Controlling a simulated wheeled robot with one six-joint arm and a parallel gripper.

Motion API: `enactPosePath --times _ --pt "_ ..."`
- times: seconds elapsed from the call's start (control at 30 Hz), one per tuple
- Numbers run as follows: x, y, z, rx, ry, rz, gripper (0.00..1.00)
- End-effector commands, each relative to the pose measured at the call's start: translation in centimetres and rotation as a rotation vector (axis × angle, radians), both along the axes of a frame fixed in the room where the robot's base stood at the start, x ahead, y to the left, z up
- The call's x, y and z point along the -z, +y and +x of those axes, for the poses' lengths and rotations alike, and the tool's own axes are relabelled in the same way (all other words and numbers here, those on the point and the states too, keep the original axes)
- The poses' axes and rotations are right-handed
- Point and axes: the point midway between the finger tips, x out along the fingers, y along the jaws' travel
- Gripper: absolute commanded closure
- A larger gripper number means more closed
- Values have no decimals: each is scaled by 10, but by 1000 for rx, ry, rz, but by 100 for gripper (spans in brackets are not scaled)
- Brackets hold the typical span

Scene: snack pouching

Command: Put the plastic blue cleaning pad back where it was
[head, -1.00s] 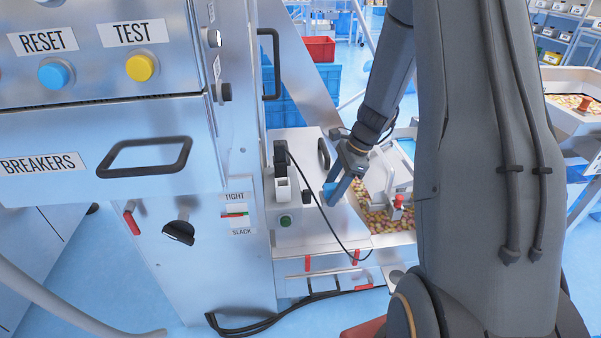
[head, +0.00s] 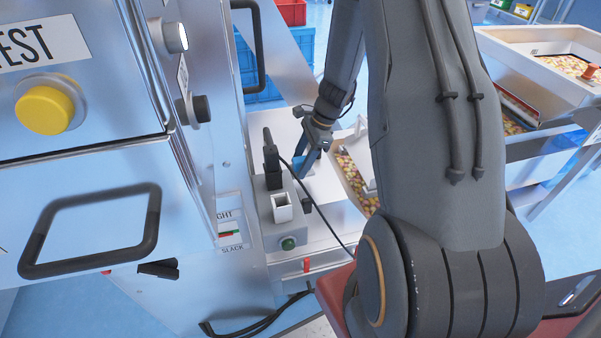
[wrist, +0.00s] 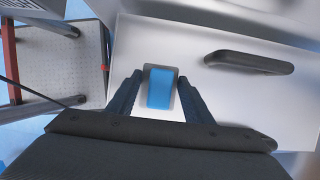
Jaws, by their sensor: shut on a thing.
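The blue cleaning pad (wrist: 160,89) is a small blue rectangle with a grey edge, between my two fingers in the wrist view. My gripper (wrist: 160,88) is shut on it, one finger on each side. In the head view my gripper (head: 304,166) points down over the pale metal top (head: 326,190) of the machine, behind the grey switch box. Only a little blue shows there between the fingers. I cannot tell whether the pad touches the metal surface beneath it.
The grey switch box (head: 283,206) stands close in front, with a black cable running right. A black handle (wrist: 250,62) lies right of the pad in the wrist view. A hopper of sweets (head: 356,180) is on the right. Bare metal surrounds the pad.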

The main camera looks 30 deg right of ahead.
Motion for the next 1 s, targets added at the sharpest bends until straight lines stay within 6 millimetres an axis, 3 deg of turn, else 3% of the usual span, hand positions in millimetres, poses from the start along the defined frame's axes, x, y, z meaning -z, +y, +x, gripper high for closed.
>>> enactPosePath --times 0.4,0.8,0.83,0.93,1.0 --pt "45 -1 -1 4 1 0 72" --pt "50 -1 0 2 0 -1 72" --pt "50 -1 0 2 0 -1 52" --pt "49 -1 0 3 -1 -1 35" --pt "49 -1 0 3 -1 -1 35"
